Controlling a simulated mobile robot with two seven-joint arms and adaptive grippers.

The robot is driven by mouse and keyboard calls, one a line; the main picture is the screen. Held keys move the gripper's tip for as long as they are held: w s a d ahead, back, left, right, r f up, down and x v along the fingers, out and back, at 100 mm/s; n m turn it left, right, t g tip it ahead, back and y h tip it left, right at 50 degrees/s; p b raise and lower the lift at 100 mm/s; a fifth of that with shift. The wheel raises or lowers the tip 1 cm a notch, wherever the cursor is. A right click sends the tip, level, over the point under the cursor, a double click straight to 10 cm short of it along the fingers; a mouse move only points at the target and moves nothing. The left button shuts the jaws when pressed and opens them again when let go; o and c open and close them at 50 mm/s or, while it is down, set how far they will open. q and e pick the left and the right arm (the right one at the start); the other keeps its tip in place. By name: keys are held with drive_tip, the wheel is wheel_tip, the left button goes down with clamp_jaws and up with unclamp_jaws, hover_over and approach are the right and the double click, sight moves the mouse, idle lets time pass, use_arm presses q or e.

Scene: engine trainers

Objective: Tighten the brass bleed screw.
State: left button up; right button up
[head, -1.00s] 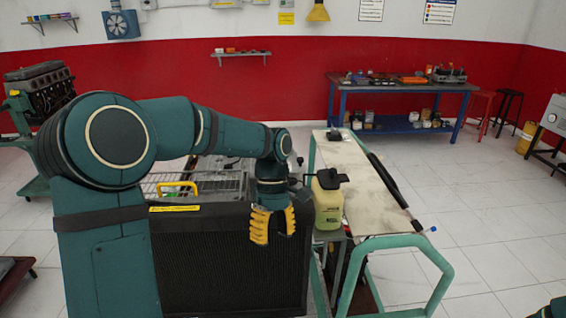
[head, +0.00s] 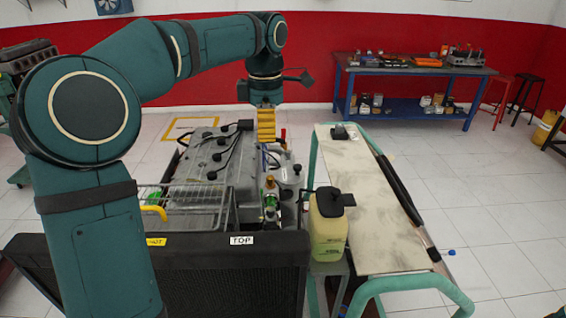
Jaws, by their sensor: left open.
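The engine trainer (head: 205,160) stands behind the black radiator (head: 200,265), with a grey engine cover and dark leads on top. A small brass-coloured fitting (head: 270,183) stands upright on the engine's right side, above a green part. I cannot tell for sure whether it is the bleed screw. My left gripper (head: 266,138) has yellow fingers pointing down, behind and above this fitting, apart from it. The fingers are seen almost edge-on; the gripper is open and holds nothing visible. My right gripper is out of view.
A yellowish jug (head: 328,228) with a black top stands right of the radiator. A pale-topped bench (head: 365,200) with a green frame is beside it. A wire rack (head: 185,200) lies left of the fitting. A blue workbench (head: 410,118) stands at the back.

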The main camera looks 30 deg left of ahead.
use_arm(q)
approach(270, 177)
drive_tip(key=shift+s+f+b, duration=0.1)
drive_tip(key=shift+s+b, duration=0.15)
drive_tip(key=shift+b, duration=0.2)
drive_tip(key=f, duration=0.4)
drive_tip(key=f+b, duration=0.1)
drive_tip(key=f, duration=0.4)
drive_tip(key=shift+w+f, duration=0.2)
drive_tip(key=shift+f, duration=0.05)
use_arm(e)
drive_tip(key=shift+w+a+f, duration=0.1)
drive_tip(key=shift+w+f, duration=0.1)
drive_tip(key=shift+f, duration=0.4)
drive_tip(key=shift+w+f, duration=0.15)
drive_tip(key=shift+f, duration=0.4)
use_arm(q)
clamp_jaws()
